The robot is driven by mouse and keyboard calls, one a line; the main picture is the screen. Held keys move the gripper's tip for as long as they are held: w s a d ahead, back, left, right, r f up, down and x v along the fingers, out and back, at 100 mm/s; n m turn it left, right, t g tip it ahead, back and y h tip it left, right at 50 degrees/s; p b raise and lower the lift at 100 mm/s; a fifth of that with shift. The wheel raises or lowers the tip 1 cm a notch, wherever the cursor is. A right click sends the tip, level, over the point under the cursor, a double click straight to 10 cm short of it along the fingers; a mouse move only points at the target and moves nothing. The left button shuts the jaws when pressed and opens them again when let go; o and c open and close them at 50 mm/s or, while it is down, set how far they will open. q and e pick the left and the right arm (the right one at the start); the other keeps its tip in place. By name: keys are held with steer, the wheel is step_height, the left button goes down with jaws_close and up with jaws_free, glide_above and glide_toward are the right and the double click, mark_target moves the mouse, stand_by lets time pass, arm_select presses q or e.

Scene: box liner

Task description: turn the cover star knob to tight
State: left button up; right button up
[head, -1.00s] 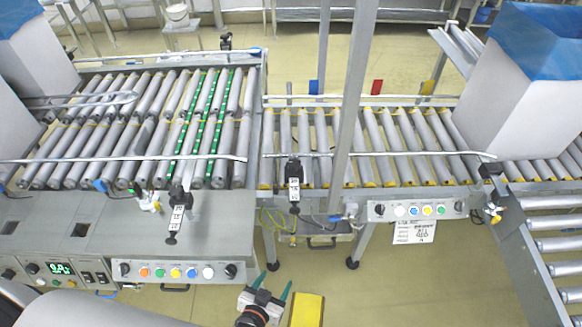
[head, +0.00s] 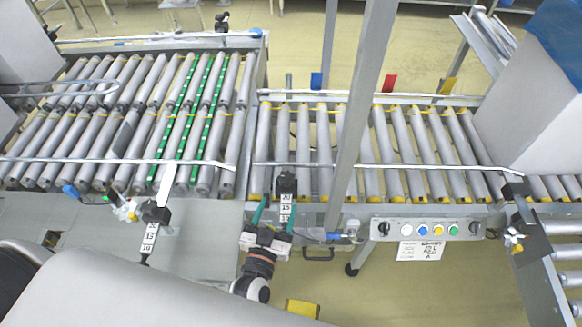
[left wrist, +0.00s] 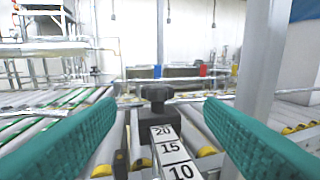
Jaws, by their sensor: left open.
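A black star knob (left wrist: 155,92) stands upright in the left wrist view, on a black clamp block above a white scale strip (left wrist: 172,150) marked 20, 15 and 10. In the head view this black clamp (head: 287,183) sits at the near rail in the middle, with its scale strip below it. My left gripper (head: 275,212) is open, its two green fingers on either side of the scale strip as seen from above. In the left wrist view the knob appears between the fingers but beyond them, apart from both. My right gripper is not in view.
Similar black clamps with scales stand at left (head: 155,212) and right (head: 513,188). A grey upright post (head: 360,110) rises just right of the left gripper. A button panel (head: 425,229) is on the front right. Roller conveyors (head: 310,150) lie behind the rail.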

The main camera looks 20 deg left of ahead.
mark_target(284, 185)
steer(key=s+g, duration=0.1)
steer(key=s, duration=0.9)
arm_select(q)
steer(key=w, duration=0.4)
steer(key=w+a, duration=0.1)
steer(key=w, duration=0.1)
steer(key=shift+p, duration=0.3)
steer(key=w, duration=0.3)
steer(key=shift+w+d, duration=0.2)
steer(key=shift+w, duration=0.35)
steer(key=shift+w+a, duration=0.1)
steer(key=shift+w, duration=0.1)
steer(key=c, duration=0.9)
steer(key=shift+c, duration=0.3)
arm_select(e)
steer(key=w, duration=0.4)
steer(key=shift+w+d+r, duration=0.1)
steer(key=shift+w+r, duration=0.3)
